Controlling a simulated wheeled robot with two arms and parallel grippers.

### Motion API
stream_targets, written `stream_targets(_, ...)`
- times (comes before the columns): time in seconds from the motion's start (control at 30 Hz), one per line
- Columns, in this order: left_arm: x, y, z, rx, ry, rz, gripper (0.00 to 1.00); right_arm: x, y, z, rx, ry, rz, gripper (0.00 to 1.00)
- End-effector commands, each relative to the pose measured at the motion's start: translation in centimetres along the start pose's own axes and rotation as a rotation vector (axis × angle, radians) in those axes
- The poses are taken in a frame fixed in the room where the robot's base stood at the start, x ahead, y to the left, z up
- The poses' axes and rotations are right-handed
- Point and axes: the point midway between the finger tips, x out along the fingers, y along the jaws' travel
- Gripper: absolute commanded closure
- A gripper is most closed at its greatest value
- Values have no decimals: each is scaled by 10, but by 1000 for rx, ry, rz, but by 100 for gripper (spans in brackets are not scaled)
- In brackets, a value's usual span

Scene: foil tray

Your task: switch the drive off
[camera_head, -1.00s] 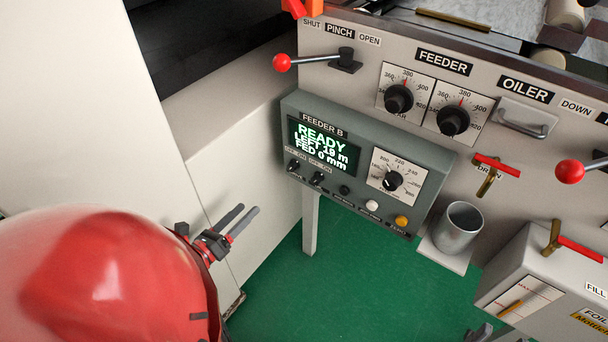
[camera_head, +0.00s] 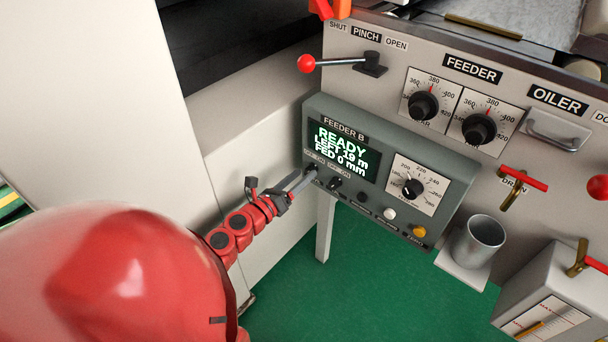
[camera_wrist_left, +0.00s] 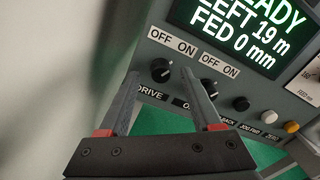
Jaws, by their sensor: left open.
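The drive switch is a small black rotary knob (camera_wrist_left: 161,70) with OFF and ON printed above it and DRIVE below it. It sits at the left end of the Feeder B panel (camera_head: 455,172). In the left wrist view it shows between my left gripper's two fingertips. I cannot tell for sure which way its pointer is set. My left gripper (camera_wrist_left: 160,74) is open, with the fingers either side of the knob in the picture and no clear contact. In the head view the left gripper (camera_head: 304,179) reaches the panel's lower left corner and partly hides that knob. My right gripper is out of view.
A similar OFF/ON knob (camera_wrist_left: 209,88) is close by on the right, near the right finger. A black, a white and an orange button follow. The display (camera_head: 343,150) reads READY. A red-balled pinch lever (camera_head: 306,63) is above. A metal cup (camera_head: 478,240) stands at right.

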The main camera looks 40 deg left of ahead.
Motion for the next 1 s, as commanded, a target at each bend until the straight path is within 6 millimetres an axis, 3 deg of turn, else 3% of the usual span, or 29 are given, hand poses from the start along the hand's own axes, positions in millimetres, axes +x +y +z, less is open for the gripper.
stream_targets(0.17,14,-1,0,-1,1,-1,35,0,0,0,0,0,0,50)
stream_targets(0.47,16,-1,-1,-2,1,-1,35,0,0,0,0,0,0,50)
stream_targets(0.83,15,0,-1,-1,1,-1,98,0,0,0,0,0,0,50)
stream_targets(1.0,15,0,-1,-2,1,-1,100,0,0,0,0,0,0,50)
